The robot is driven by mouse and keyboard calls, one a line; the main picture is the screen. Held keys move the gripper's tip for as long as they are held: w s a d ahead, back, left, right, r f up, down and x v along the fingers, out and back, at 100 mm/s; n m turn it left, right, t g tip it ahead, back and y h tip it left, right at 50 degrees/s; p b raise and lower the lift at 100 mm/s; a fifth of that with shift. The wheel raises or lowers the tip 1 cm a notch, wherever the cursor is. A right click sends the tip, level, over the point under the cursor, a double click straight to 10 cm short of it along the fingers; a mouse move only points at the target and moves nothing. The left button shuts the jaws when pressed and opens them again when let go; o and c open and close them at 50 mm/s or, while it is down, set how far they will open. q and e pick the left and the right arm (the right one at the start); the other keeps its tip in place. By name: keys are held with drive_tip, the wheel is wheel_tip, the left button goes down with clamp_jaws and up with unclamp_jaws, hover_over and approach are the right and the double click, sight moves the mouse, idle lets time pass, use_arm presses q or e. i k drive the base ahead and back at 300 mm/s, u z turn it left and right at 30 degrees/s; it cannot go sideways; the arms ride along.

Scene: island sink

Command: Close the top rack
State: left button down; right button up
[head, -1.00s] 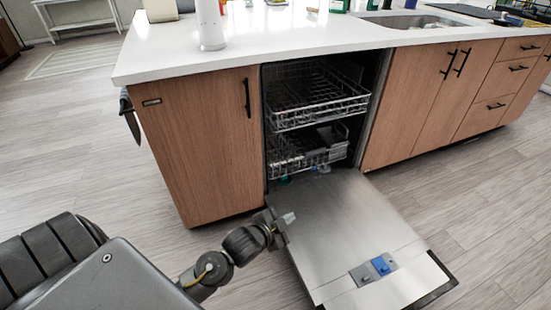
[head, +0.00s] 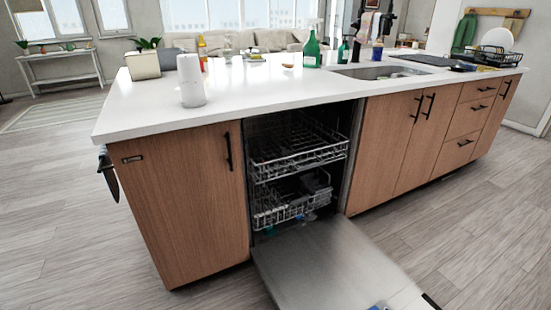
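The top rack (head: 300,160) of the dishwasher is a grey wire rack in the upper part of the opening. It looks pulled partway forward and seems empty. The lower rack (head: 288,210) sits below it, with a dark item and small coloured items in or near it. The dishwasher door (head: 325,262) is folded down flat in front, cut off by the bottom edge. Neither of my grippers shows in the head view now.
Wooden cabinets flank the opening, the left one (head: 185,205) and the right one (head: 385,140). The white countertop (head: 270,90) above holds a paper roll (head: 190,82), bottles and a sink (head: 380,72). The open door takes up floor space in front; floor on both sides is clear.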

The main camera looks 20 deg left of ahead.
sight(319, 163)
drive_tip(key=u, duration=2.25)
drive_tip(key=i, duration=1.15)
drive_tip(key=z, duration=3.55)
drive_tip(key=i, duration=0.5)
drive_tip(key=z, duration=0.05)
